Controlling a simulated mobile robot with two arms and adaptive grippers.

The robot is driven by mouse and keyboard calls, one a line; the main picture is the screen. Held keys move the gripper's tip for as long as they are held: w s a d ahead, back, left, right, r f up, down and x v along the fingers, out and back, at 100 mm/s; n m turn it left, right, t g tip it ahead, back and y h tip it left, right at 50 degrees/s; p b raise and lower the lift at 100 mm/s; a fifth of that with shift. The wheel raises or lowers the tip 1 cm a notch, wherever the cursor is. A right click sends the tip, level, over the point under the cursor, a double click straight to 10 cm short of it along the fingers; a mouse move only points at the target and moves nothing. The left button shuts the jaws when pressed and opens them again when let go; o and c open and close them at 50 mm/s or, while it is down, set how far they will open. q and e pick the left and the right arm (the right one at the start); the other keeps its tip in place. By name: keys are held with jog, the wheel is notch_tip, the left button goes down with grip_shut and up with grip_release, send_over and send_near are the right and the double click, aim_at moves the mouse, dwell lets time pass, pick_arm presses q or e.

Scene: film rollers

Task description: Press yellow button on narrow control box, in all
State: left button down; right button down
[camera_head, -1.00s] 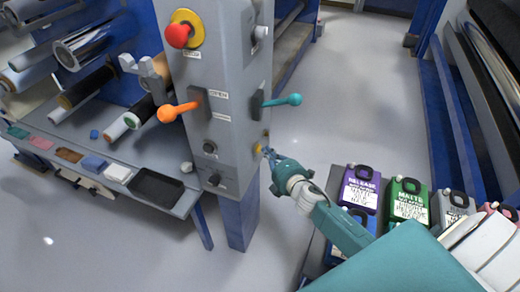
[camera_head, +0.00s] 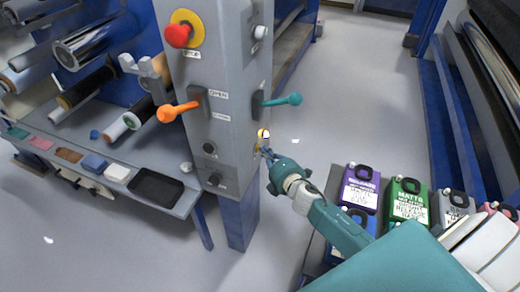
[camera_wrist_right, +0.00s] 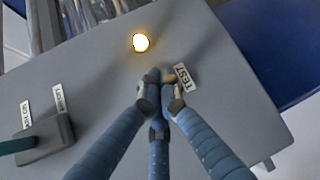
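The narrow control box (camera_head: 215,100) stands upright at the middle of the head view, and its grey side face fills much of the right wrist view (camera_wrist_right: 90,75). My right gripper (camera_head: 266,153) is at this side face. In the wrist view its fingertips (camera_wrist_right: 160,80) are drawn together with nothing held between them. They are at a small yellowish button (camera_wrist_right: 170,75) beside the TEST label (camera_wrist_right: 184,76) and partly hide it. Whether they touch it is hard to tell. A round lamp (camera_wrist_right: 141,42) above glows bright; it also shows in the head view (camera_head: 264,133). My left gripper is not in view.
The box also carries a red knob (camera_head: 178,35) on a yellow disc, an orange lever (camera_head: 178,111) and a teal lever (camera_head: 283,100). Several ink containers, including a purple one (camera_head: 360,188), stand at the right. Open floor (camera_head: 350,100) lies behind.

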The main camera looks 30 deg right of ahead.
jog(key=shift+s, duration=0.15)
jog(key=shift+s+d, duration=0.45)
jog(key=shift+s, duration=0.05)
jog(key=s+d, duration=0.3)
jog(key=shift+s+d, duration=0.15)
jog(key=shift+s, duration=0.25)
dwell(0.3)
dwell(0.7)
